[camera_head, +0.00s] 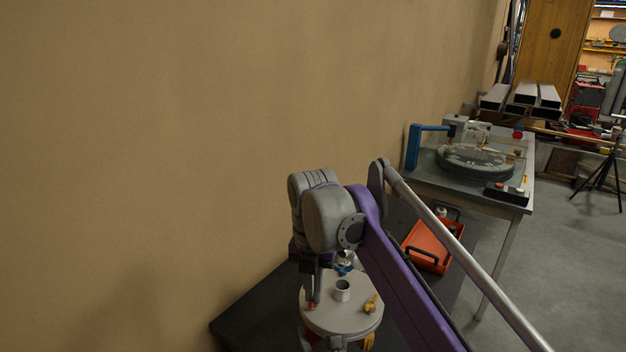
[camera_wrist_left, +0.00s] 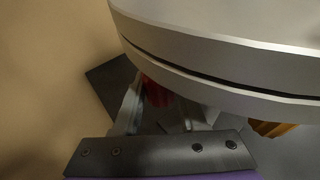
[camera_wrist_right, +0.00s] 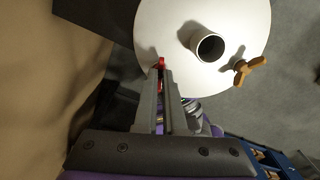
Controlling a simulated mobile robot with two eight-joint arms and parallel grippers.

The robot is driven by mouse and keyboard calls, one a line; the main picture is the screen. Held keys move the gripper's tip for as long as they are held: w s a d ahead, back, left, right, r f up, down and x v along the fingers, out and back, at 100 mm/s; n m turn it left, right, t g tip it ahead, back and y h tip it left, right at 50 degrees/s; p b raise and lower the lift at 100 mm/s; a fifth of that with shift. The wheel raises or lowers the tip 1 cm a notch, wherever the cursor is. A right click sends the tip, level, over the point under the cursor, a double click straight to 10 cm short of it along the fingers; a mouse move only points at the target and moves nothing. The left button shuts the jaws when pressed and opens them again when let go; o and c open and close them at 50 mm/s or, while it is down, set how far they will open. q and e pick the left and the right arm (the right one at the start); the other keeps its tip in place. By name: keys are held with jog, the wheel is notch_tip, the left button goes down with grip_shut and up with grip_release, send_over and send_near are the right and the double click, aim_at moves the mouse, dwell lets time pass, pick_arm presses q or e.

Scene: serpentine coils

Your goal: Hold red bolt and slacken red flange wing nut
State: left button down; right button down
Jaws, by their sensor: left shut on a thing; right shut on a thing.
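A round pale grey flange (camera_head: 328,318) with a short pipe stub (camera_head: 342,290) sits at the lower middle of the head view. The red flange wing nut (camera_wrist_right: 161,64) is at the flange's top edge, mostly hidden between the fingers of my right gripper (camera_wrist_right: 162,78). That gripper (camera_head: 313,298) reaches down from above and is shut on the nut. In the left wrist view the red bolt (camera_wrist_left: 156,93) is under the flange rim. My left gripper (camera_wrist_left: 166,100) is shut on it from below. The bolt's lower part is hidden by the fingers.
An orange-tan wing nut (camera_wrist_right: 248,69) stands on the flange across from the pipe stub. An orange part (camera_wrist_left: 272,129) hangs beneath the rim. A plain wall (camera_head: 150,150) is close on the left. An orange-red tray (camera_head: 430,246) and a workbench (camera_head: 510,200) stand to the right.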

jog(key=shift+f, duration=0.2)
jog(key=n, duration=0.5)
jog(key=c, duration=1)
grip_release()
jog(key=shift+c, duration=0.2)
pick_arm(q)
jog(key=shift+f, duration=0.1)
pick_arm(e)
jog(key=shift+r, duration=2.35)
pick_arm(q)
jog(key=shift+c, duration=1.9)
grip_release()
pick_arm(e)
jog(key=shift+w+r+p, duration=0.1)
jog(key=shift+r+p, duration=0.2)
jog(key=shift+r, duration=0.2)
pick_arm(q)
jog(key=v, duration=0.9)
pick_arm(e)
jog(key=shift+f, duration=0.1)
